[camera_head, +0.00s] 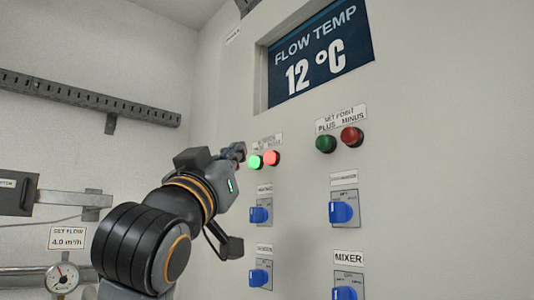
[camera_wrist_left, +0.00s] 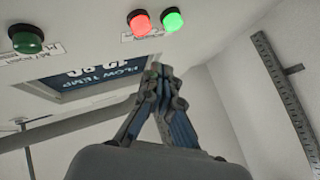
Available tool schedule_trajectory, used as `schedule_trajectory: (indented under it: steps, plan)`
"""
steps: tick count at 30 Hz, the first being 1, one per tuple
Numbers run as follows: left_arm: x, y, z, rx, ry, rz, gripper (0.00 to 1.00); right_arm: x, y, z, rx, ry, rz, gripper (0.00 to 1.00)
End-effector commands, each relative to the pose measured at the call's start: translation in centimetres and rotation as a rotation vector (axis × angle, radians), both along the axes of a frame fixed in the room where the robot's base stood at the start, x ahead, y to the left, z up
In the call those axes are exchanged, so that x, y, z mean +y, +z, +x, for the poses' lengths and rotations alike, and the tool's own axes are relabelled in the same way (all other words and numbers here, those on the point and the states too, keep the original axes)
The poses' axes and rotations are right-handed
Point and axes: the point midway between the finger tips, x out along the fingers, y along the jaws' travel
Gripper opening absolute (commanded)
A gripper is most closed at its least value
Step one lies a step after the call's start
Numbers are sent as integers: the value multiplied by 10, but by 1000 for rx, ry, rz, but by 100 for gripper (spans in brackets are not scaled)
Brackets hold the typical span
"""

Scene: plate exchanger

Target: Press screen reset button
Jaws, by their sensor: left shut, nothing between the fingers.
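A lit green button (camera_head: 255,162) and a lit red button (camera_head: 271,158) sit side by side on the panel, below a small label (camera_head: 267,140) too blurred to read fully. My left gripper (camera_head: 240,151) is shut and empty, just up and left of the green button in the head view. In the left wrist view, its closed fingertips (camera_wrist_left: 158,72) appear below the red button (camera_wrist_left: 139,22) and green button (camera_wrist_left: 172,20), with a gap in the picture. Contact with the panel cannot be told. The screen (camera_head: 319,53) reads FLOW TEMP 12 °C. My right gripper is out of view.
Dark green and dark red set-point buttons (camera_head: 338,141) sit to the right. Several blue knobs (camera_head: 341,212) are on the panel below. A gauge (camera_head: 62,277) and a perforated rail (camera_head: 90,99) are at left.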

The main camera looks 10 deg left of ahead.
Motion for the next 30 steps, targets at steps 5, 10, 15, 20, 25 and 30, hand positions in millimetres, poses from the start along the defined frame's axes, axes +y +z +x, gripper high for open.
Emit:
schedule_trajectory:
  steps: [5,10,15,20,25,30]
  plan:
    - [-13,0,16,3,-1,1,0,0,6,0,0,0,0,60]
    - [-19,0,23,1,0,0,0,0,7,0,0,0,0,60]
    - [-20,0,25,-1,-1,0,0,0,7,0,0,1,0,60]
    - [-20,0,25,-1,-1,0,0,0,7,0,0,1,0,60]
    - [-20,0,25,0,0,0,0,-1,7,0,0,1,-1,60]
    - [-20,0,25,0,0,0,0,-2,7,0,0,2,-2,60]
